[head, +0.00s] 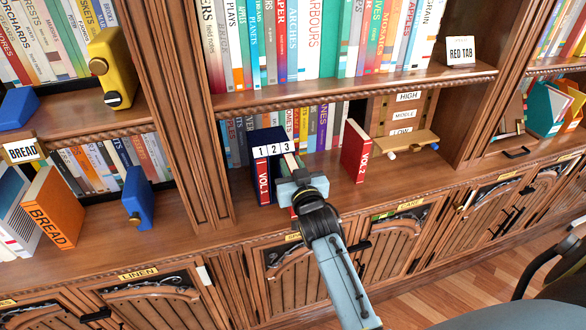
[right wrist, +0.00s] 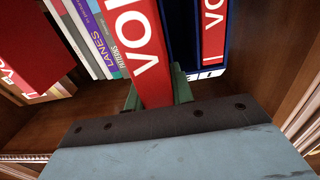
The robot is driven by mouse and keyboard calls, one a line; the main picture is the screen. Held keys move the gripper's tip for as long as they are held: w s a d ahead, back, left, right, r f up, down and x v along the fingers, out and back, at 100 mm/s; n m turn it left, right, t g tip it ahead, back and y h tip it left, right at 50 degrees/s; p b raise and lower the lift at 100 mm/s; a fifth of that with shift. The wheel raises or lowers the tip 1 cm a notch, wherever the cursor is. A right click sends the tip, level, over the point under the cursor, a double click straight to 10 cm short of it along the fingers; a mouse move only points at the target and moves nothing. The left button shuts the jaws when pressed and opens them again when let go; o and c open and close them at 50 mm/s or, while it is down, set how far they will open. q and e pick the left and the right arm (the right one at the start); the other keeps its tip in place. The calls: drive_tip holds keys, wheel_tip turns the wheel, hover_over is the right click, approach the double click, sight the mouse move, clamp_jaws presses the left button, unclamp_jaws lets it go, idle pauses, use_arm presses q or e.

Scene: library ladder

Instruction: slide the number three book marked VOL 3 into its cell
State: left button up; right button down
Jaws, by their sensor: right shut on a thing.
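A dark blue slipcase (head: 250,172) on the middle shelf carries the labels 1, 2 and 3. A red VOL 1 book (head: 264,186) stands in its left cell. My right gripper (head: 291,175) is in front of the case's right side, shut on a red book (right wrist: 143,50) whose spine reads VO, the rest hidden. In the right wrist view the held book is upright between green fingers (right wrist: 157,92), beside the case and VOL 1 (right wrist: 213,30). How far it is inside a cell, I cannot tell. My left gripper is out of view.
A red VOL 2 book (head: 357,152) stands on the shelf to the right, leaning slightly. A wooden stand (head: 405,125) labelled HIGH, MIDDLE, LOW is beyond it. A row of books fills the back. Bare shelf lies between case and VOL 2.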

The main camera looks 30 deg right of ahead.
drive_tip(key=shift+w+d+r, duration=0.1)
drive_tip(key=shift+w+d, duration=0.05)
drive_tip(key=shift+w, duration=0.25)
drive_tip(key=c, duration=1.1)
unclamp_jaws()
drive_tip(key=shift+s, duration=0.2)
drive_tip(key=v, duration=1.3)
drive_tip(key=shift+c, duration=0.4)
